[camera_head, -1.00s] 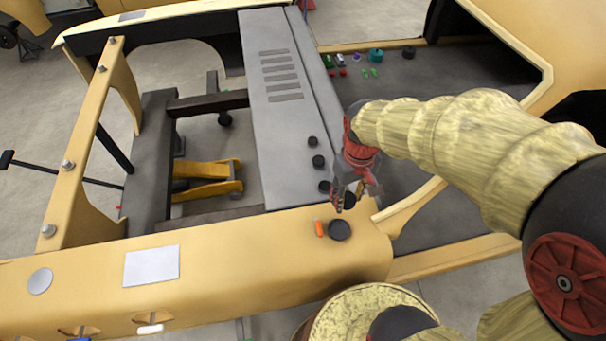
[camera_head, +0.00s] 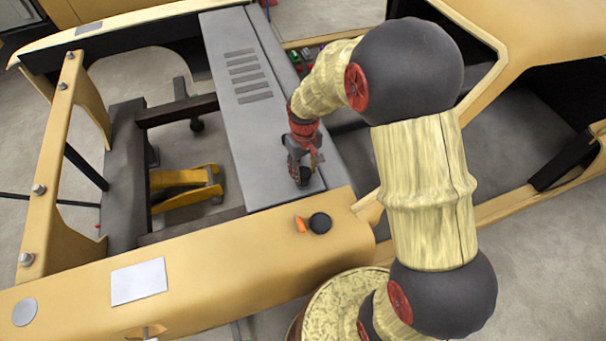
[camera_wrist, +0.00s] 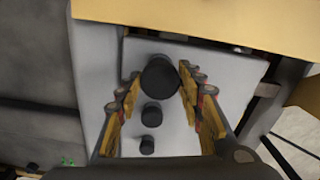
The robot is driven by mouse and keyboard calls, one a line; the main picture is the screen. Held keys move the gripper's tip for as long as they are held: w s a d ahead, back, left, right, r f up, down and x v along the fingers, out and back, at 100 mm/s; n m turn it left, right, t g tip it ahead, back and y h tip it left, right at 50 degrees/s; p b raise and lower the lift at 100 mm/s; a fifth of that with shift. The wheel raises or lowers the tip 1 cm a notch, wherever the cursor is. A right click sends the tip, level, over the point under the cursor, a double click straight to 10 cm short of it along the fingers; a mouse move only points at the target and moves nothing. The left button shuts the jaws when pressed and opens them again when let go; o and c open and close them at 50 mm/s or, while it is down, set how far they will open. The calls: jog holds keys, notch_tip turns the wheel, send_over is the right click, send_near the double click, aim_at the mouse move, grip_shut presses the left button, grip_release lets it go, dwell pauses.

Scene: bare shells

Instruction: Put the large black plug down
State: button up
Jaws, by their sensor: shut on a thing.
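My gripper (camera_head: 300,178) is over the grey panel (camera_head: 230,45), near its front end by the yellow beam. In the wrist view its fingertips (camera_wrist: 159,76) are closed on both sides of a large round black plug (camera_wrist: 160,80). I cannot tell whether the plug touches the panel or hangs just above it. In the head view the gripper mostly hides the plug. Two smaller black plugs, a middle one (camera_wrist: 152,116) and a smallest one (camera_wrist: 147,146), stand in a row with it on the panel in the wrist view.
A black disc (camera_head: 320,223) and an orange piece (camera_head: 301,225) sit on the yellow beam (camera_head: 220,255) in front. An open bay with a yellow part (camera_head: 187,186) lies left of the panel. The panel has slots (camera_head: 245,75) farther back, with clear surface around them.

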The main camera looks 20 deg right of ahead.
aim_at(303, 171)
jog(key=shift+w+f, duration=0.3)
jog(key=shift+f, duration=0.05)
notch_tip(303, 171, down, 3)
jog(key=shift+p, duration=0.4)
jog(key=shift+c, duration=0.5)
jog(key=o, duration=1.3)
